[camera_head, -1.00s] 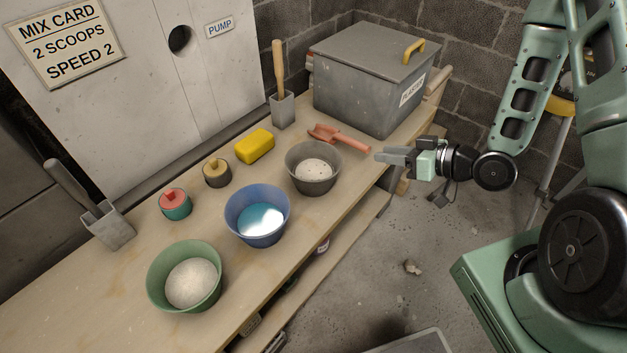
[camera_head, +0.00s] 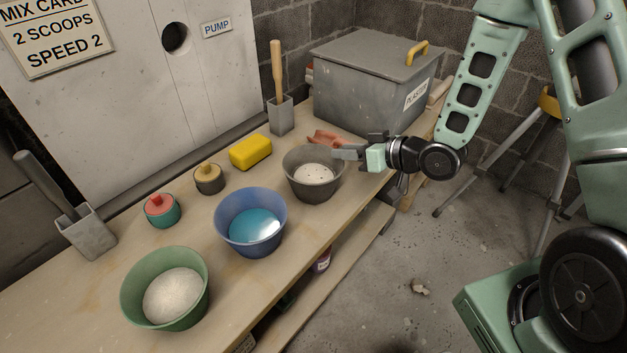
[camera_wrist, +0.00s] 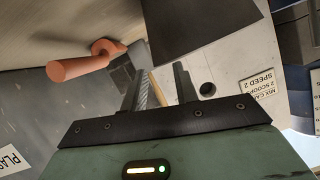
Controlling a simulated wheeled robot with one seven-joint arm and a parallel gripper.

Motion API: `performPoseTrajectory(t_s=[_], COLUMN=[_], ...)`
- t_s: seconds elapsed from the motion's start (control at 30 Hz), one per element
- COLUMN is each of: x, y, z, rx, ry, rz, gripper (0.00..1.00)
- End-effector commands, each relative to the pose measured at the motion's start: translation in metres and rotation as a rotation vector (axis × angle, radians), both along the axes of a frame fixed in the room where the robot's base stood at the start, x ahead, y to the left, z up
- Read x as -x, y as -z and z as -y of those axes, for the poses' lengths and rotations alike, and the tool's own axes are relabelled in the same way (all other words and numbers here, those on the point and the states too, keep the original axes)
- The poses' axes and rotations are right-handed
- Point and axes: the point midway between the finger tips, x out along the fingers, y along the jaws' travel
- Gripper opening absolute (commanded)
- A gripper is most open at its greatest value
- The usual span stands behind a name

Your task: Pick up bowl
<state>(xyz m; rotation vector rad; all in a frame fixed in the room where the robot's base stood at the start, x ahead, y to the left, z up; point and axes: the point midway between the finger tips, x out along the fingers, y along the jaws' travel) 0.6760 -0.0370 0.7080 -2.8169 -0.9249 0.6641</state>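Three bowls stand upright on the bench: a dark grey bowl (camera_head: 316,189) with pale speckled contents, a blue bowl (camera_head: 246,239) with blue liquid, and a green bowl (camera_head: 140,318) with pale powder. My gripper (camera_head: 337,150) is at the right rim of the grey bowl, fingers pointing left. In the wrist view my gripper (camera_wrist: 160,84) has its two fingers apart, with nothing visibly clamped. A dark surface (camera_wrist: 200,25), likely the grey bowl, lies close by the fingertips there. I cannot tell whether the rim sits between the fingers.
The orange scoop (camera_head: 324,138) lies behind my gripper; its handle shows in the wrist view (camera_wrist: 78,69). A grey lidded bin (camera_head: 357,92) stands behind it.

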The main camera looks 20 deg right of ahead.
Motion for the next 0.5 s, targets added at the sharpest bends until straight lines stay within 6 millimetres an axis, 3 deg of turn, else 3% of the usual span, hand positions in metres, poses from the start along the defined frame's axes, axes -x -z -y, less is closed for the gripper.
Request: performPoseTrajectory(t_s=[0.3, 0.5], x=[-0.032, -0.036], y=[0.016, 0.018], z=[-0.025, -0.029], rx=[-0.001, 0.000], ry=[-0.002, -0.001], rz=[0.001, 0.000], gripper=[0.30, 0.30])
